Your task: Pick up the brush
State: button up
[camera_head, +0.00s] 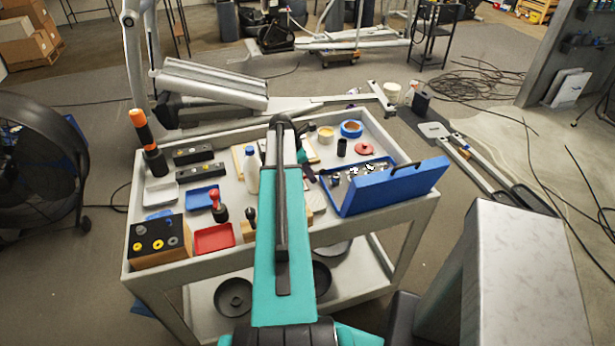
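The cart top (352,216) holds many small items, and I cannot pick out the brush with certainty. A small wooden-handled item (250,219) stands near the cart's front edge, just left of my arm. It may be the brush, but it is too small to be sure. My teal arm reaches forward over the middle of the cart and covers part of its top. Only small dark and teal parts of my gripper (308,172) show to the right of the arm. Its fingers are not clear, nor whether they hold anything.
A white bottle (252,170) stands close left of my arm. An open blue case (392,186) lies at the right. A red tray (214,238), blue tray (201,197) and black-topped box (160,240) fill the left. A fan (38,165) stands left of the cart.

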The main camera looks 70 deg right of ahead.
grip_shut()
jog(key=shift+r, duration=0.1)
dwell(0.4)
notch_tip(320, 180, up, 10)
jog(key=b, duration=0.2)
dwell(0.6)
dwell(0.8)
